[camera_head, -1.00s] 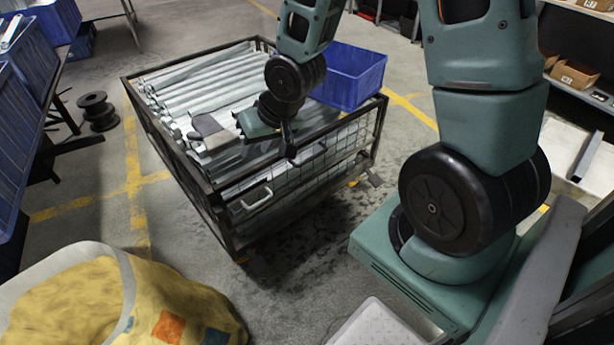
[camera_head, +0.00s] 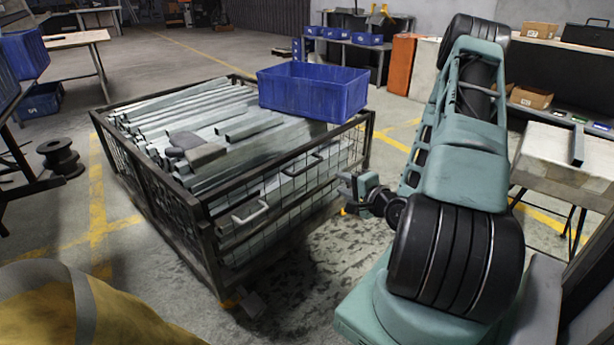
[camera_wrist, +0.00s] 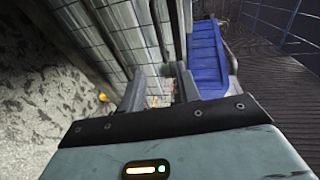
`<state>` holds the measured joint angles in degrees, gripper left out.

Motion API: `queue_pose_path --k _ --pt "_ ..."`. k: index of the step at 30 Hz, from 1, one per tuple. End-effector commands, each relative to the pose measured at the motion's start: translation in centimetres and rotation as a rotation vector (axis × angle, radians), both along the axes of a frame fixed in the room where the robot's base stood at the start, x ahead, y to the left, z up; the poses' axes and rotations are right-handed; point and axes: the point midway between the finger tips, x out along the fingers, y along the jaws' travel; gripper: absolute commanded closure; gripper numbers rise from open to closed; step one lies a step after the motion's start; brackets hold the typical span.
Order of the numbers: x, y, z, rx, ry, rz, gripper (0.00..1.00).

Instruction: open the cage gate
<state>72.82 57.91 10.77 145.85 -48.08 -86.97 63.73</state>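The dark metal cage (camera_head: 207,245) stands on the floor at left centre in the head view, filled with long galvanized bars. Its mesh gate side (camera_head: 290,192) faces front right and appears closed. A pale bar handle (camera_head: 250,213) is on its lower left part. A second handle-like bar (camera_head: 303,165) shows higher and further right. My gripper (camera_head: 347,186) is just outside the gate's right part, low beside the mesh. In the wrist view its two fingers (camera_wrist: 160,88) are apart with nothing visibly held. The mesh runs close beyond them. Contact cannot be told.
A blue bin (camera_head: 313,92) sits on the cage's back right top; it also shows in the wrist view (camera_wrist: 207,58). A yellow sack-like bundle (camera_head: 70,310) is at front left. A black spool (camera_head: 60,158) stands left. Floor in front of the gate is mostly clear.

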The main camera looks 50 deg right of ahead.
Motion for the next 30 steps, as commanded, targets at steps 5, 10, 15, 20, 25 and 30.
queue_pose_path --k 5,10,15,20,25,30 --pt "1.2 -0.3 -0.7 -0.008 0.0 0.004 0.67" --pt "2.7 -0.5 -1.0 -0.008 0.0 0.005 0.67" --pt "3.9 -1.0 -1.4 -0.009 0.001 0.005 0.67" --pt "5.1 -1.2 -1.6 -0.008 0.001 0.005 0.67" --pt "8.1 -1.8 -1.9 -0.006 0.001 0.006 0.67" --pt "11.4 -2.7 -2.5 -0.005 0.0 0.004 0.67"
